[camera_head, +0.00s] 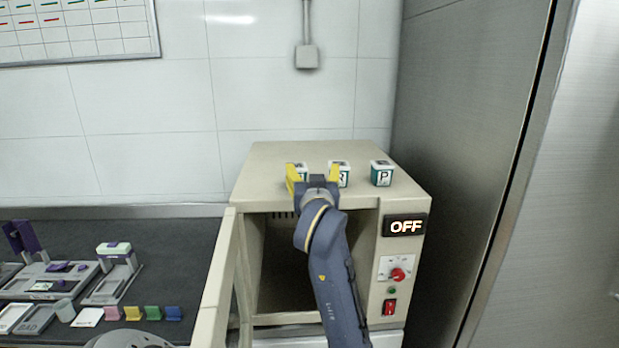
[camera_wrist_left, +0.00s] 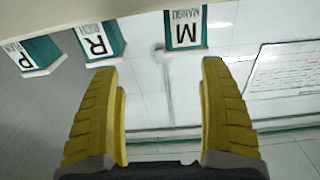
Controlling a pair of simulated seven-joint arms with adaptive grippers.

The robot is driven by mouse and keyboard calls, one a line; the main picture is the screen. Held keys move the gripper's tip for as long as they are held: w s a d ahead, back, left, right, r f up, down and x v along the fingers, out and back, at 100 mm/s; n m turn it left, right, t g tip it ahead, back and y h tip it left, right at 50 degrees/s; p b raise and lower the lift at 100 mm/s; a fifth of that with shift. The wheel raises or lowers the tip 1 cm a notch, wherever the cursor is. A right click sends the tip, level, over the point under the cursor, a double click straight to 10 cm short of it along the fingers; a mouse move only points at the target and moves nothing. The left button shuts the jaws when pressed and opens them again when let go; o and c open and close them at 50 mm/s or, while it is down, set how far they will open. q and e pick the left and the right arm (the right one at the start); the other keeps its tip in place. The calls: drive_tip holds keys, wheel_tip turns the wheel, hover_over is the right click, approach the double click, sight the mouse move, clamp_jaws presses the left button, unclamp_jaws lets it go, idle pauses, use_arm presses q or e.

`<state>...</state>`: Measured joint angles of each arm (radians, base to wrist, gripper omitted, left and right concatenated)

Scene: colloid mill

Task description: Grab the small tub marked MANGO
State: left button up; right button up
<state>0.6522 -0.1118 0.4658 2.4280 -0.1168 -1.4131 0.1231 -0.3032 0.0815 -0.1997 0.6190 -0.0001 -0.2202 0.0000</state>
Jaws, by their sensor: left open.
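Three small white-and-green tubs stand in a row on top of the beige machine. The MANGO tub (camera_wrist_left: 185,27), marked with a large M, shows upside down in the left wrist view. In the head view the MANGO tub (camera_head: 302,170) is at the left of the row, partly hidden by a yellow finger. My left gripper (camera_head: 314,176) is open and empty at the row. In the wrist view the left gripper (camera_wrist_left: 160,68) has its fingers wide apart, with the MANGO tub beyond the tips, off toward the right finger. My right gripper is not in view.
The R tub (camera_head: 343,173) and P tub (camera_head: 382,173) stand to the right of MANGO. The beige machine (camera_head: 262,180) has an open front, its door swung left, and an OFF display (camera_head: 405,226). A steel cabinet (camera_head: 470,110) rises close on the right.

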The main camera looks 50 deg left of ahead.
sight(298, 170)
use_arm(q)
drive_tip(key=shift+s+a+f+n+g, duration=0.2)
drive_tip(key=shift+s+a+n+g, duration=0.1)
drive_tip(key=shift+s+a, duration=0.25)
drive_tip(key=shift+s+a+f+n+g, duration=0.2)
drive_tip(key=shift+s+a+n, duration=0.1)
drive_tip(key=shift+s, duration=0.35)
drive_tip(key=shift+a, duration=0.25)
drive_tip(key=shift+x, duration=3.5)
drive_tip(key=shift+f, duration=0.1)
drive_tip(key=c, duration=1.4)
